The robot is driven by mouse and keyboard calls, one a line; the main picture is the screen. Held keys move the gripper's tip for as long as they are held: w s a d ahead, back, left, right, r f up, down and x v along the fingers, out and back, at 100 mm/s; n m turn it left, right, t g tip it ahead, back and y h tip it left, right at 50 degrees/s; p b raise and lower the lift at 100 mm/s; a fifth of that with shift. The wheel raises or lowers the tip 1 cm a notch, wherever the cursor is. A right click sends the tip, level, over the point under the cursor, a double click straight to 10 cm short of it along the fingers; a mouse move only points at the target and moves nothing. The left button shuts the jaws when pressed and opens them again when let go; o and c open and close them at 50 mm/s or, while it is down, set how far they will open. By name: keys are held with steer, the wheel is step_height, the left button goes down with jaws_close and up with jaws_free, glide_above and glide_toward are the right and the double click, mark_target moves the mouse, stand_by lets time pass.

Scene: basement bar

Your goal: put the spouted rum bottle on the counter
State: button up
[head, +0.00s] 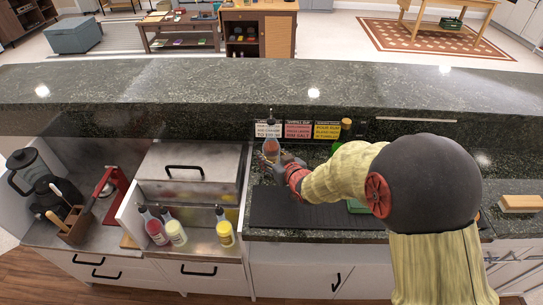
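A bottle with reddish-brown contents and a dark pour spout (271,148) stands upright in front of the small signs, behind the dark bar mat. It looks like the spouted rum bottle, but its label is too small to read. My gripper (283,160) is at its lower right side, against it or very close. The fingers are small and partly hidden by my arm, so I cannot tell whether they are closed on it. The bottle's base is hidden. The dark green stone counter (190,85) runs along the back as a raised ledge, with a lower worktop in front.
Several spouted bottles (224,230) stand in a front rail below a steel lidded bin (190,170). A green bottle (345,130) stands behind my arm. The raised ledge is clear.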

steer(key=shift+o, duration=1.3)
steer(key=shift+r, duration=0.1)
steer(key=shift+r, duration=0.2)
steer(key=s+d+r+m+g+h+p, duration=0.25)
steer(key=s+d+r+h, duration=0.25)
steer(key=s+d+r, duration=1.1)
steer(key=s+d+r+m+g, duration=0.1)
steer(key=s+g, duration=0.1)
steer(key=s, duration=0.9)
steer(key=s+d+r+m+g, duration=0.1)
steer(key=s+d+r+g, duration=0.1)
steer(key=s, duration=0.9)
steer(key=shift+d+h+p, duration=0.2)
steer(key=shift+h+p, duration=0.1)
steer(key=shift+p, duration=0.1)
steer(key=shift+m, duration=0.25)
